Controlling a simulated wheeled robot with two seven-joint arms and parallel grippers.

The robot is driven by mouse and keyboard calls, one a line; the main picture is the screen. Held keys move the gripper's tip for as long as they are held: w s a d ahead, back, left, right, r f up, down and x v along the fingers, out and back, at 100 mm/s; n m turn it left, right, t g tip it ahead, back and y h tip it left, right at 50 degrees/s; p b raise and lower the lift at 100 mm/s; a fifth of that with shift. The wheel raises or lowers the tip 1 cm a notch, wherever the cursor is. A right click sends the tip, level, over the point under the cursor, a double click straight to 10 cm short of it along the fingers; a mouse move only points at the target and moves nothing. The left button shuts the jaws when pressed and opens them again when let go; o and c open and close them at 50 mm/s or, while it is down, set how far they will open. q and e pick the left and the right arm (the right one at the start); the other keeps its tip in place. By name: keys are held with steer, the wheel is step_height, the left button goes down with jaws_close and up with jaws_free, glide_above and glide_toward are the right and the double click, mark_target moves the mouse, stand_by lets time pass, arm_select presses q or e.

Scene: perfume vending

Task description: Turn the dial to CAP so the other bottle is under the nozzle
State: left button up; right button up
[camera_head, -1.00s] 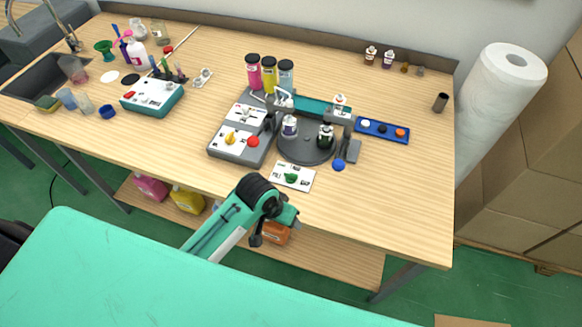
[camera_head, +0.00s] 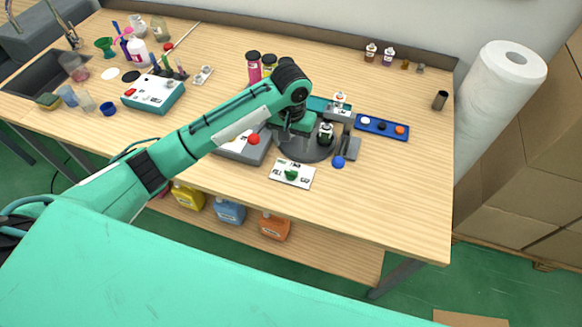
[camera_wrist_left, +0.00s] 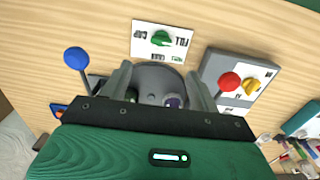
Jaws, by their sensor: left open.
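The dial is a green knob (camera_head: 291,174) on a white plate (camera_head: 304,181) in front of the machine. In the left wrist view the knob (camera_wrist_left: 160,39) sits between CAP and FILL markings; I cannot tell which it points at. One dark bottle (camera_head: 325,133) stands on the grey round turntable (camera_head: 318,154). The other bottle is hidden by my arm in the head view; a purple bottle top (camera_wrist_left: 172,102) shows in the left wrist view. My left gripper (camera_wrist_left: 160,72) is open, above the turntable, behind the dial, its fingers apart and empty. My right gripper is not in view.
A blue ball lever (camera_head: 338,162) stands right of the dial, and a red ball lever (camera_head: 253,139) on the grey control box left of it. A blue tray (camera_head: 380,124) with caps lies to the right. The wood in front of the dial is clear.

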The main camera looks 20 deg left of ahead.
mark_target(291, 171)
arm_select(q)
step_height(291, 171, down, 13)
steer(key=p, duration=0.3)
steer(key=shift+w+a+r, duration=0.1)
steer(key=shift+r, duration=0.1)
steer(key=shift+f, duration=0.5)
steer(key=c, duration=1)
